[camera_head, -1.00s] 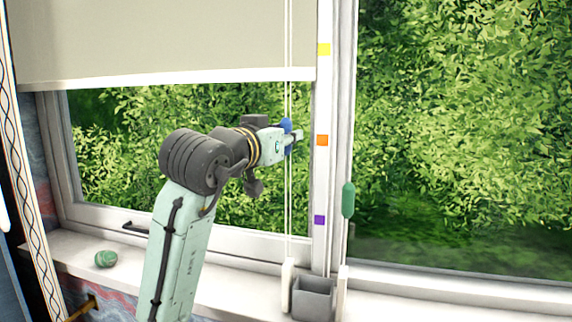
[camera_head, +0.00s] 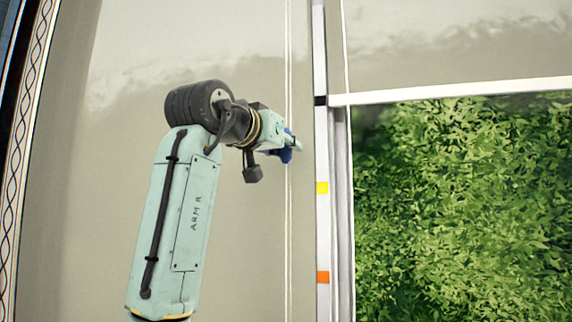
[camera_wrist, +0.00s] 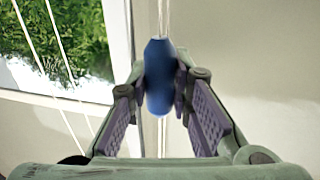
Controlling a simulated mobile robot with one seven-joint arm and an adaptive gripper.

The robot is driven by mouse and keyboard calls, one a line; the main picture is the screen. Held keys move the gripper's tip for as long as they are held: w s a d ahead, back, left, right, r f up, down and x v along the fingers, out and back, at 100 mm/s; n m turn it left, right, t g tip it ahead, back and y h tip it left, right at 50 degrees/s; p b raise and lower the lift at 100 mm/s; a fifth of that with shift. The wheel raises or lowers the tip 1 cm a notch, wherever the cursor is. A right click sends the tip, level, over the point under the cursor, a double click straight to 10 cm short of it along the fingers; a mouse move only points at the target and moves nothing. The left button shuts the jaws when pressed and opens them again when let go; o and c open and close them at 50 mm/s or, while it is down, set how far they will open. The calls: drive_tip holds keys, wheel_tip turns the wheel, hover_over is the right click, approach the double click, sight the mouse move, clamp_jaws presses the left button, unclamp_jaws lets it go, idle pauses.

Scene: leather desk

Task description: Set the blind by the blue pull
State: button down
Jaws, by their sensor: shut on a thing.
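My gripper (camera_head: 290,146) is shut on the blue pull (camera_head: 286,156), which hangs on the thin pale cords (camera_head: 288,230). In the wrist view, the pull (camera_wrist: 158,78) is upright between my two fingers (camera_wrist: 160,92), with cord above and below it. Beside the cords, the white post carries a black mark (camera_head: 320,100), a yellow mark (camera_head: 321,187) and an orange mark (camera_head: 322,277). The pull is level with the stretch between black and yellow.
A patterned strip (camera_head: 28,140) runs down the left edge. The sill is out of view.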

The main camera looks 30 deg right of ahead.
drive_tip(key=shift+r, duration=0.35)
drive_tip(key=c, duration=1.4)
unclamp_jaws()
drive_tip(key=shift+f, duration=0.1)
drive_tip(key=shift+c, duration=0.2)
drive_tip(key=shift+s+a, duration=0.1)
drive_tip(key=v, duration=1.1)
drive_tip(key=shift+s+a, duration=0.25)
drive_tip(key=shift+a, duration=0.1)
